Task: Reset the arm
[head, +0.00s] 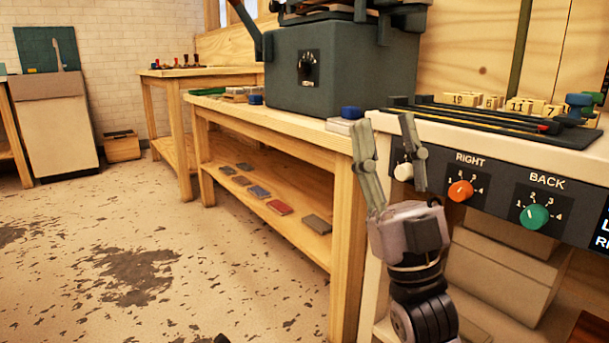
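My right gripper (382,133) is in the head view right of the middle, pointing up. My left gripper is not in view.
An orange knob (460,191) and a green knob (535,217) sit on the panel right of the gripper. A dark grey machine (342,68) stands on the wooden bench (285,121). Flat blocks (279,207) lie on its lower shelf. The floor (130,260) at left is open.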

